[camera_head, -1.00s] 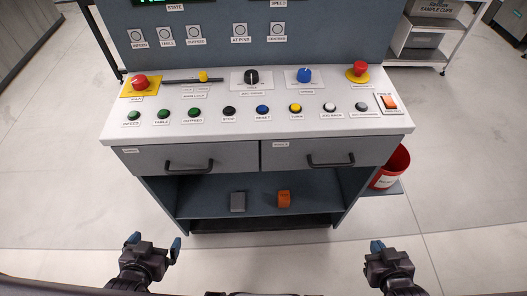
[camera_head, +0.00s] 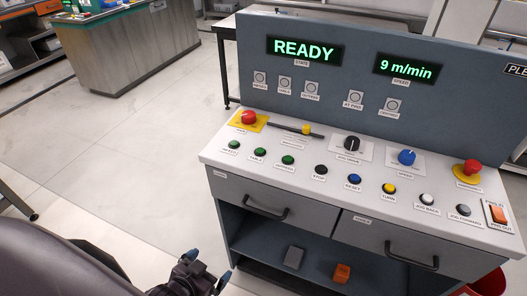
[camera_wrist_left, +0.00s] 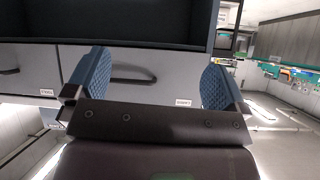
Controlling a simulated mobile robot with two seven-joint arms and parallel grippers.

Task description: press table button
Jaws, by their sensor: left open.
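The green table button (camera_head: 260,152) is the middle one of three green buttons at the left of the console top (camera_head: 330,190), between the infeed button (camera_head: 234,145) and the outfeed button (camera_head: 288,160). My left gripper (camera_head: 208,268) is low in front of the console's left side, below the drawers and apart from the buttons. It is open and empty, with blue pads spread wide in the left wrist view (camera_wrist_left: 155,85). That view faces the drawer fronts and shows no buttons. My right gripper is out of view.
Black, blue, yellow and white buttons continue rightward. Drawer handles (camera_head: 265,209) stick out in front. The display (camera_head: 305,50) reads READY. Floor left of the console is clear.

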